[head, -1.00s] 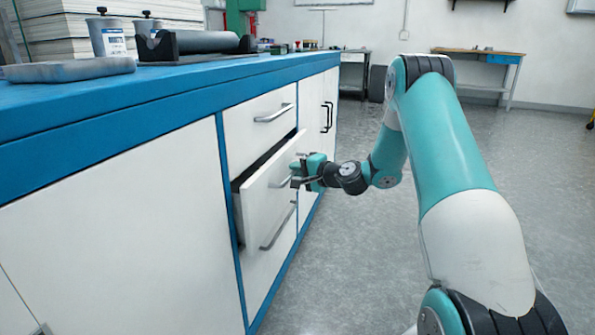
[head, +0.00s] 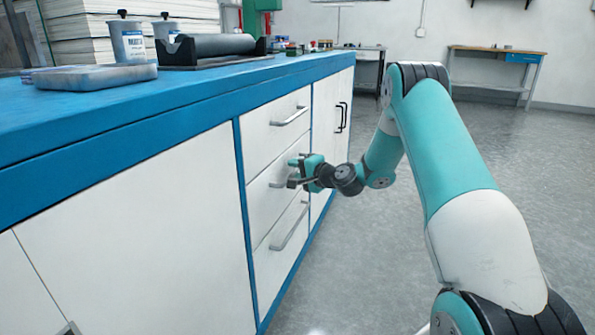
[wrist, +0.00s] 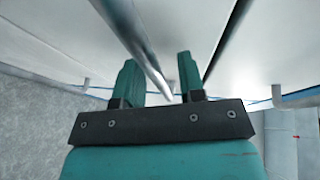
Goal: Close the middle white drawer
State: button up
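The middle white drawer (head: 260,204) sits between the upper and lower drawers in the cabinet. In the head view its front looks flush, or nearly flush, with theirs. My gripper (head: 293,173) is at the drawer's metal handle (head: 278,185), partly hiding it. In the wrist view, the handle bar (wrist: 134,36) runs between the two spread fingers of my gripper (wrist: 158,78). It lies close to the left finger, with a gap to the right one. A dark seam shows beside the drawer front in the wrist view.
The upper drawer (head: 264,126) and lower drawer (head: 272,266) look closed. A blue worktop (head: 200,92) overhangs above, carrying a roller unit (head: 215,47) and tins. Open grey floor (head: 390,260) lies right of the cabinet.

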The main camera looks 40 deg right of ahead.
jog(key=p+v, duration=0.3)
jog(key=v, duration=1.4)
jog(key=shift+s, duration=0.2)
jog(key=shift+d+r, duration=0.1)
jog(key=shift+d, duration=0.05)
jog(key=s+a+r+n+g+y, duration=0.1)
jog(key=a+r+n+g+y, duration=0.2)
jog(key=a, duration=0.5)
jog(key=s+a+r+n+g+y, duration=0.1)
jog(key=a+r+n+g+y, duration=0.15)
jog(key=a+n, duration=0.4)
jog(key=a+r+n+g+y, duration=0.1)
jog(key=a+r+n+g, duration=0.15)
jog(key=a, duration=0.65)
jog(key=s+a+r+n+g+h+p, duration=0.1)
jog(key=s+a+r+n+g+h, duration=0.2)
jog(key=s, duration=0.4)
jog(key=s+a+n+g, duration=0.2)
jog(key=s+a+n, duration=0.2)
jog(key=s, duration=0.3)
jog(key=s+a+r+n+g+h+p, duration=0.1)
jog(key=s+a+r+n+g+h, duration=0.2)
jog(key=s, duration=0.5)
notch_tip(320, 180, up, 37)
jog(key=p, duration=3.7)
jog(key=shift+a+f+y+p, duration=0.15)
jog(key=shift+a+y+p, duration=0.2)
jog(key=shift+p, duration=0.05)
